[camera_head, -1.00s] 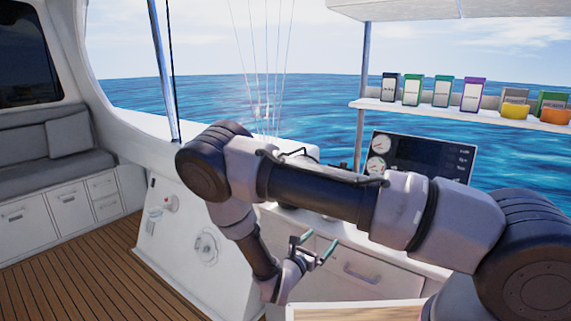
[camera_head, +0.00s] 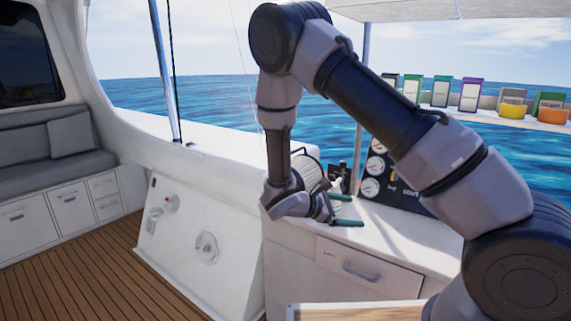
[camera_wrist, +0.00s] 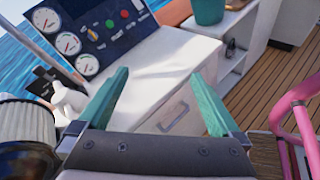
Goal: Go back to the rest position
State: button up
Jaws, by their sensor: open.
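My gripper (camera_head: 345,209) is open and empty in the head view, above the front part of the white counter (camera_head: 395,237). Its two green fingers point to the right there. In the wrist view my gripper (camera_wrist: 160,100) shows both green fingers spread apart, with only the white counter and its drawer front (camera_wrist: 180,118) behind them. My arm is raised and bent, and it hides part of the gauge panel and the shelf in the head view.
The gauge panel (camera_wrist: 95,25) stands at the back of the counter. A ribbed white cylinder (camera_wrist: 28,120) is close on the left in the wrist view. A pink tubular frame (camera_wrist: 298,110) is at right. The wooden floor (camera_head: 75,270) is clear.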

jog(key=s+d+r+m+y, duration=0.2)
jog(key=s+r+m+y, duration=0.3)
jog(key=r, duration=0.6)
jog(key=s+d+r+m+t+y, duration=0.1)
jog(key=s+d+r+m+y, duration=0.1)
jog(key=s+r+m+y, duration=0.3)
jog(key=s+d+r+m+t+y, duration=0.1)
jog(key=s+r+m+y, duration=0.4)
jog(key=r, duration=1.2)
jog(key=s+d+m, duration=0.1)
jog(key=s+m, duration=0.2)
jog(key=m, duration=0.3)
